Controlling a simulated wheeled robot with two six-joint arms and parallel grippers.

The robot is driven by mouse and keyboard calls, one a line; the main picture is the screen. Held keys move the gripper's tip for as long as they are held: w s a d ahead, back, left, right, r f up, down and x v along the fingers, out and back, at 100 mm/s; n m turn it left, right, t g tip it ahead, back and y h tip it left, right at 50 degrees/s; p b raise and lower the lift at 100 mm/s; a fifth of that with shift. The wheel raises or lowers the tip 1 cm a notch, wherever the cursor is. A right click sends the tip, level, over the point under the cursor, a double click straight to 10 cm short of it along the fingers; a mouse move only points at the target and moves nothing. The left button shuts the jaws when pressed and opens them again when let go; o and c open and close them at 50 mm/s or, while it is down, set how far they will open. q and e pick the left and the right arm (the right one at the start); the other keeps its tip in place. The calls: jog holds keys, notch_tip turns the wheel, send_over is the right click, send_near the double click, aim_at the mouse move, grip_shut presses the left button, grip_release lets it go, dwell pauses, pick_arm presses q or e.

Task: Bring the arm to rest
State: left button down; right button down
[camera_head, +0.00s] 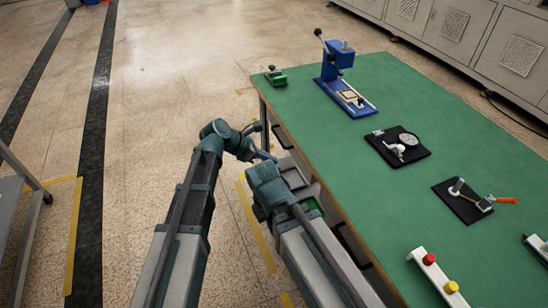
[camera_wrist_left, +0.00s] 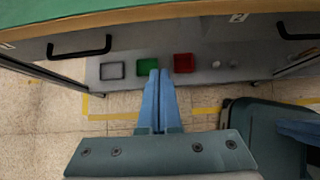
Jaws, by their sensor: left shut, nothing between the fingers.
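My left arm (camera_head: 183,225) reaches up from the bottom of the head view and bends right at its top. My left gripper (camera_head: 265,156) is beside the near long edge of the green-topped table (camera_head: 370,222), off the tabletop. In the left wrist view its two blue fingers (camera_wrist_left: 159,78) are together, with nothing between them. My right arm (camera_head: 300,235) stands close by on the right, alongside the table edge.
A blue press (camera_head: 334,68), a black plate with a dial (camera_head: 397,146), another black fixture (camera_head: 463,201) and a bar with red and yellow knobs (camera_head: 438,278) stand on the table. Below are drawer handles (camera_wrist_left: 80,47), a green bin (camera_wrist_left: 147,66) and a red bin (camera_wrist_left: 184,63).

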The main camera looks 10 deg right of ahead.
pick_arm(q)
jog(key=shift+a, duration=0.1)
jog(key=s+a+f+m+g+y, duration=0.1)
jog(key=s+a+f+m+y, duration=0.15)
jog(key=s+a+m, duration=0.4)
jog(key=s+a+f+m+y, duration=0.2)
jog(key=s+a+m+y, duration=0.15)
jog(key=a+m, duration=0.5)
jog(key=s+a+f+m+g+y, duration=0.1)
jog(key=s+a+f+m+y, duration=0.15)
jog(key=s+a+m, duration=0.5)
jog(key=s+d+r+m+y, duration=0.1)
jog(key=s+d+m+y, duration=0.2)
jog(key=d, duration=0.6)
notch_tip(320, 180, up, 15)
jog(key=h+p, duration=0.1)
jog(key=p, duration=1.4)
jog(key=shift+s+n+g+h, duration=0.3)
jog(key=shift+n+h, duration=0.05)
jog(key=shift+f, duration=0.15)
